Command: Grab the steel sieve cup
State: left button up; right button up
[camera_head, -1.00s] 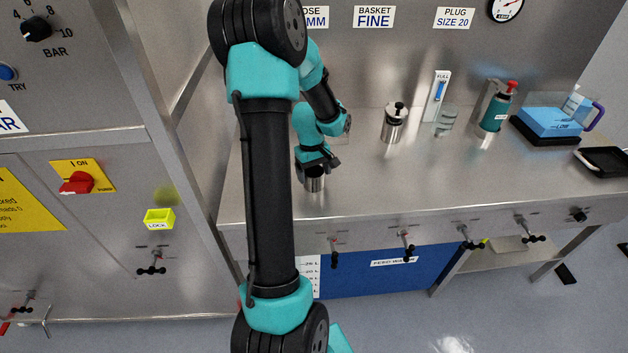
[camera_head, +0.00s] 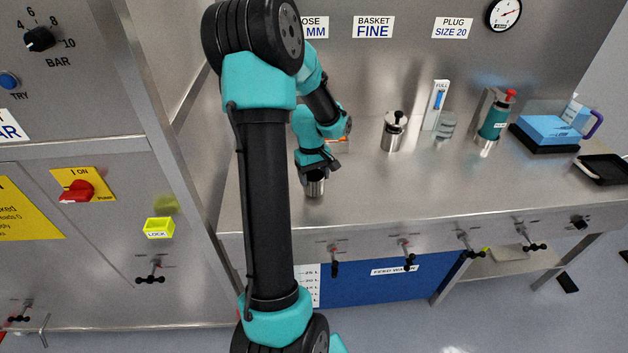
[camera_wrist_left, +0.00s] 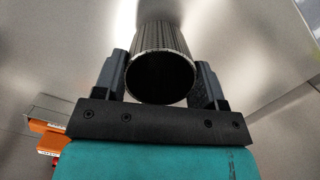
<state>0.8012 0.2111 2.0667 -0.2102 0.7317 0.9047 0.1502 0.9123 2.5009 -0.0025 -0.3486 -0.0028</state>
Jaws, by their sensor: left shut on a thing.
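The steel sieve cup (camera_head: 315,187) is a small shiny cylinder at the left part of the steel counter. My left gripper (camera_head: 316,173) is over it from above, shut on it. In the left wrist view the cup (camera_wrist_left: 162,50) has a ribbed wall and a dark open mouth, and it sits between the two fingers of my left gripper (camera_wrist_left: 162,80), one on each side. Whether the cup's base touches the counter cannot be told. My right gripper is not in view.
A black tray (camera_head: 602,168) lies at right. The counter's front middle is clear.

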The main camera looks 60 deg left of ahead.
pick_arm(q)
jog(key=shift+r, duration=0.6)
jog(key=shift+s+d+r, duration=0.1)
jog(key=shift+d+r, duration=0.1)
jog(key=shift+d, duration=0.1)
jog(key=s+d, duration=0.3)
jog(key=d, duration=0.4)
jog(key=s+d+r, duration=0.1)
jog(key=s+d, duration=0.2)
jog(key=d, duration=0.4)
jog(key=shift+s+r, duration=0.2)
jog(key=shift+s, duration=0.05)
